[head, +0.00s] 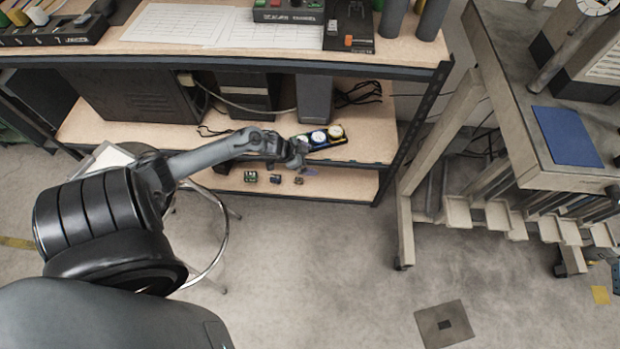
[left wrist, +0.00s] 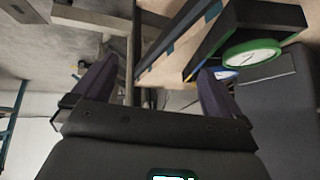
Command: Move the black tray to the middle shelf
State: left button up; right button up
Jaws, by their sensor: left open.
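The black tray (head: 328,144) is at the front right of the middle shelf (head: 358,150), below the tabletop. It carries round dials with blue, yellow and white colouring. In the left wrist view the tray (left wrist: 262,17) is at the upper right, with a green-rimmed dial (left wrist: 252,52) and a blue-rimmed one. My left gripper (head: 303,160) is at the shelf's front edge, just left of the tray. In the left wrist view its fingers (left wrist: 155,78) stand wide apart with nothing between them. Whether the tray rests fully on the shelf is hard to tell. My right gripper is not seen.
Several small dark parts (head: 275,179) lie on the bottom shelf. A dark grey upright box (head: 314,98) and a cable stand behind the tray. A bench with a blue mat (head: 567,137) is at the right. A stool (head: 215,255) stands under my left arm.

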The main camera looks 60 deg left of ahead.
pick_arm(q)
jog(key=s+d+y, duration=0.1)
jog(key=s+d, duration=0.2)
jog(key=d, duration=1.1)
jog(key=s+d+r+n+g, duration=0.2)
jog(key=s+d+r+g, duration=0.2)
jog(key=s+d+r, duration=0.8)
jog(key=d+r, duration=0.4)
jog(key=shift+s, duration=0.35)
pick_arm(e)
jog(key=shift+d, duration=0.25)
pick_arm(q)
jog(key=shift+r, duration=0.1)
jog(key=shift+r, duration=0.1)
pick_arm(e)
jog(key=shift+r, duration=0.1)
pick_arm(q)
notch_tip(320, 180, up, 51)
jog(key=p, duration=5.1)
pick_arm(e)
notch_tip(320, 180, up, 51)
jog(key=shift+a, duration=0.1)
